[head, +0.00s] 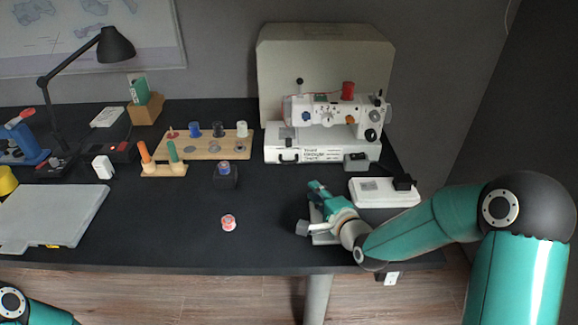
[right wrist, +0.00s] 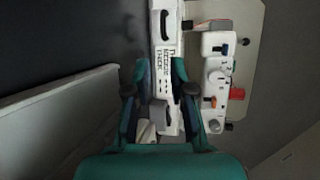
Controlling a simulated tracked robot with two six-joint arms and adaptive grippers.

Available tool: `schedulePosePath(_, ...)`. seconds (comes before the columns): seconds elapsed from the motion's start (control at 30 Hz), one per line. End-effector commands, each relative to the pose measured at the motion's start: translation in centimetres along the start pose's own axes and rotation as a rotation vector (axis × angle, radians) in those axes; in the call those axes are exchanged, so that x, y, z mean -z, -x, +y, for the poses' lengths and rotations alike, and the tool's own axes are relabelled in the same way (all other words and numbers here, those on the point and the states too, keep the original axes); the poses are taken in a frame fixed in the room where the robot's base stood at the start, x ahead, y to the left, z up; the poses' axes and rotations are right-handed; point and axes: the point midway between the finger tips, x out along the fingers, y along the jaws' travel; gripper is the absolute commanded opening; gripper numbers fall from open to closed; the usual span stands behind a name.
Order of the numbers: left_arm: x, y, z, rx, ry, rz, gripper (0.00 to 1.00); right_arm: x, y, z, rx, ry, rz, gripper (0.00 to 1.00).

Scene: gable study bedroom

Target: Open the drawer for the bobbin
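The pink-and-white bobbin (head: 228,223) lies on the black desk, left of my right gripper. The white sewing machine (head: 335,110) stands at the back right. The drawer front, with a dark handle (head: 288,157), is at the left of its base and looks flush. The handle also shows in the right wrist view (right wrist: 163,22), beyond the fingertips. My right gripper (head: 309,207) is open and empty over the desk, in front of the machine and apart from it. Its two fingers (right wrist: 160,78) stand spread in the right wrist view. My left gripper is out of view; only part of that arm shows.
A small dark box (head: 356,161) sits at the base's right front. A white pedal-like unit (head: 383,192) lies near my right arm. A wooden spool rack (head: 208,146) and a dark block with a bobbin (head: 225,179) stand left. The desk front centre is mostly clear.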

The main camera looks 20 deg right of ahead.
Motion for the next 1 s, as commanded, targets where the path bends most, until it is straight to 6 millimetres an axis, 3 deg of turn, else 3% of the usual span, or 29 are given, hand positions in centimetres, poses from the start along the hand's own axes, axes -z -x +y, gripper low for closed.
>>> schedulePosePath(0.17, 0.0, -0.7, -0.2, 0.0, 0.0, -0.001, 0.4, 0.2, -0.5, 0.2, 0.013, 0.0, 0.004, 0.23)
schedulePosePath(0.37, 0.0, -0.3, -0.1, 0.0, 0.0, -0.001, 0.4, 0.7, -2.7, 0.1, 0.013, -0.002, 0.012, 0.23)
schedulePosePath(0.8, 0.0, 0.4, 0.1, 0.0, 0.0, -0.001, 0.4, 1.1, -11.5, 0.0, 0.014, -0.002, 0.018, 0.23)
schedulePosePath(1.0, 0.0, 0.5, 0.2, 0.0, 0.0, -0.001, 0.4, 1.2, -14.5, 0.0, 0.013, -0.004, 0.018, 0.23)
